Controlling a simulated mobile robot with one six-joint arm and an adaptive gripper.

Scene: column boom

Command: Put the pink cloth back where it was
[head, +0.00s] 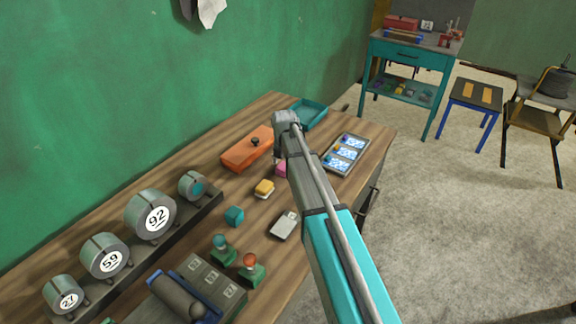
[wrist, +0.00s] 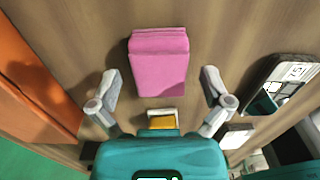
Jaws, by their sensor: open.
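The pink cloth (wrist: 158,62) is a folded, block-like bundle on the wooden bench top in the wrist view. In the head view only a small pink part (head: 281,169) shows beside my arm, which hides the rest. My gripper (wrist: 160,76) is open and empty. Its two fingers stand apart to the left and right of the cloth's near end, with gaps on both sides. I cannot tell how high the fingertips are above the bench. In the head view my arm hides the fingers.
An orange box with a dark knob (head: 247,149) lies left of the cloth. A yellow-topped block (head: 264,187) is near it. A tray with blue-white cards (head: 346,153) lies right; a teal tray (head: 307,115) is behind. A grey flat item (head: 285,225) and a teal cube (head: 234,216) lie nearer.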

